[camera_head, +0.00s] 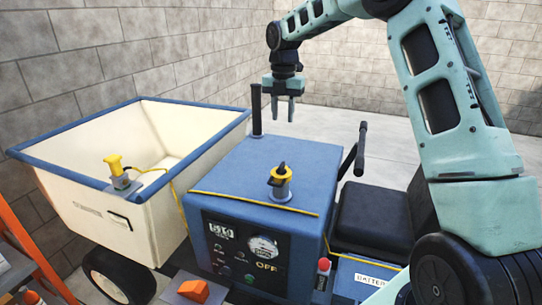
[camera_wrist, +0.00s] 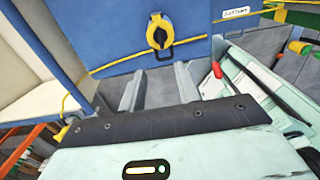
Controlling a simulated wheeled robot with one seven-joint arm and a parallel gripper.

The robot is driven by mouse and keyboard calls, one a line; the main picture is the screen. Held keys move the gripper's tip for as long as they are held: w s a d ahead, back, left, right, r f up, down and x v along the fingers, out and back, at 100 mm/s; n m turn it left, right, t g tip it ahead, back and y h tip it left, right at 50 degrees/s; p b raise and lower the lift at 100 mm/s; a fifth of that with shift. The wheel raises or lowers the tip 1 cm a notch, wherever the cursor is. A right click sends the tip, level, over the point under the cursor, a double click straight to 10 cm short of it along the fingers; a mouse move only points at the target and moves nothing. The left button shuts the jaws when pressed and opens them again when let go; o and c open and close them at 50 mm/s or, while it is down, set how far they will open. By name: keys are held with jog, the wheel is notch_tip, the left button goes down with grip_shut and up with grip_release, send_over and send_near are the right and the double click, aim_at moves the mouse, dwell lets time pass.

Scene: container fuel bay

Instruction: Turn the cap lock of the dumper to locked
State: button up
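The dumper has a blue body (camera_head: 262,165) with a cream skip (camera_head: 140,215) at its left. On the blue top stands a silver neck with a yellow and black cap (camera_head: 281,176), and the cap also shows in the wrist view (camera_wrist: 158,33). The cap has a black loop or lever, whose lock setting I cannot read. My gripper (camera_head: 283,112) points down above and behind the cap, well clear of it. Its two fingers are apart and empty, as they also show in the wrist view (camera_wrist: 159,88).
A yellow fitting (camera_head: 115,164) sits on a grey bracket at the skip rim, with a yellow cord. Black upright levers (camera_head: 256,110) (camera_head: 360,148) stand behind and right of the cap. A black seat (camera_head: 375,218) is at right. An orange ladder-like frame (camera_head: 35,255) stands left.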

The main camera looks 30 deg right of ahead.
aim_at(281, 164)
notch_tip(281, 164, down, 17)
jog(key=p, duration=0.3)
jog(key=shift+s+a, duration=0.1)
grip_shut()
